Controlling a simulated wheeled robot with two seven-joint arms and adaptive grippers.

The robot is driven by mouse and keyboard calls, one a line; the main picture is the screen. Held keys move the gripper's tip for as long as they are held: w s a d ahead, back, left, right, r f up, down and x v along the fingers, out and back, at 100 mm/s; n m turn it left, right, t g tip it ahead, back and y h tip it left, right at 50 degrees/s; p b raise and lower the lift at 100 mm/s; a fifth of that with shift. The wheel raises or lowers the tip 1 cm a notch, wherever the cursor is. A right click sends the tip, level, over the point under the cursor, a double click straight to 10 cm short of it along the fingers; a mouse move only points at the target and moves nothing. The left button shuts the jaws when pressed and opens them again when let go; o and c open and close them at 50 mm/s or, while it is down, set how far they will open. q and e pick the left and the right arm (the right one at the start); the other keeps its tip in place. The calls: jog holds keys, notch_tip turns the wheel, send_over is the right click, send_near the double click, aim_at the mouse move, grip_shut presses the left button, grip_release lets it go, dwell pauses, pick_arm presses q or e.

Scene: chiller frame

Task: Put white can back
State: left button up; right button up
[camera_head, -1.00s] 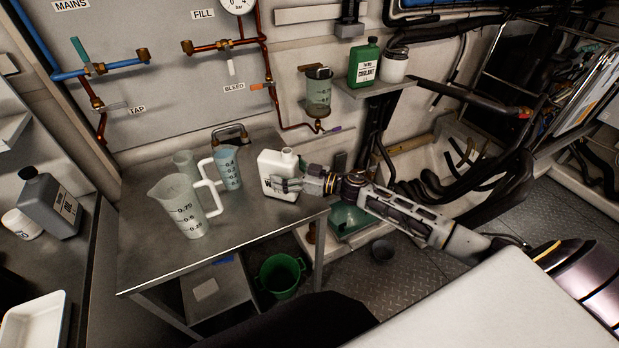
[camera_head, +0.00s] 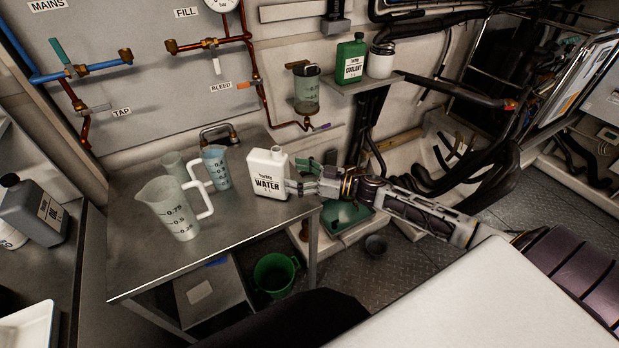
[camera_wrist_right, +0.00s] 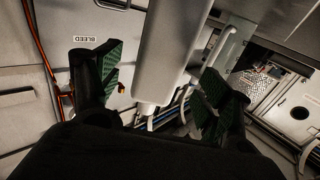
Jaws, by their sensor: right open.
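The white can (camera_head: 266,180), labelled WATER, stands upright on the metal table (camera_head: 225,240) near its right edge, with its neck open. My right gripper (camera_head: 297,178) is at the can's right side, with its fingers open. In the right wrist view the can (camera_wrist_right: 165,50) appears upside down between the two green-padded fingers of the right gripper (camera_wrist_right: 160,88), with a gap visible on each side. Whether a fingertip touches it I cannot tell. My left gripper is not in view.
Measuring jugs (camera_head: 176,215) stand left of the can. A shelf (camera_head: 362,85) on the wall holds a green coolant can (camera_head: 352,62) and a white jar (camera_head: 381,62). A green bucket (camera_head: 274,275) is below the table. The table front is clear.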

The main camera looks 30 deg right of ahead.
jog(key=shift+s+d, duration=0.45)
jog(key=shift+s, duration=0.05)
jog(key=shift+v, duration=0.8)
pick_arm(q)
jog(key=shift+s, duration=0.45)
pick_arm(e)
jog(key=shift+s+d, duration=0.4)
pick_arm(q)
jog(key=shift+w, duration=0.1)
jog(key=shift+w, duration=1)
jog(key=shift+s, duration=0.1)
